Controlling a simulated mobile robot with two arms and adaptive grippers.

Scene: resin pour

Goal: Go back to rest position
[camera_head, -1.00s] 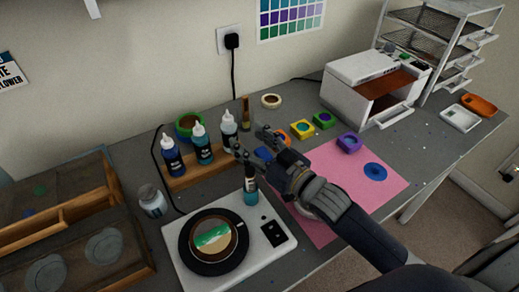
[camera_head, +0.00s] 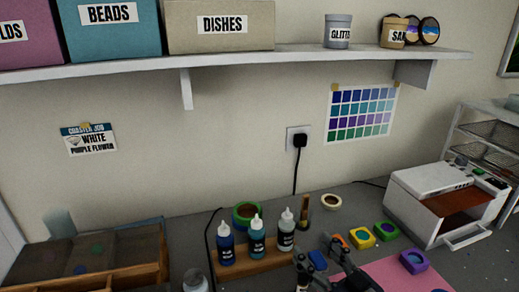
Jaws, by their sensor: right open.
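My right gripper (camera_head: 316,262) shows at the bottom of the head view, with its fingers apart and nothing between them. It is just right of the wooden bottle rack (camera_head: 252,267) and above the left edge of the pink mat (camera_head: 402,271). Three bottles with white nozzles (camera_head: 257,240) stand upright in the rack. The lower part of my right arm is cut off by the frame's bottom edge. My left gripper is not in view.
A shelf (camera_head: 260,62) with labelled boxes runs above the bench. Small coloured pots, including a yellow one (camera_head: 361,242), sit near the mat. A white machine (camera_head: 432,187) stands at the right. A wooden compartment box (camera_head: 140,275) is at the lower left.

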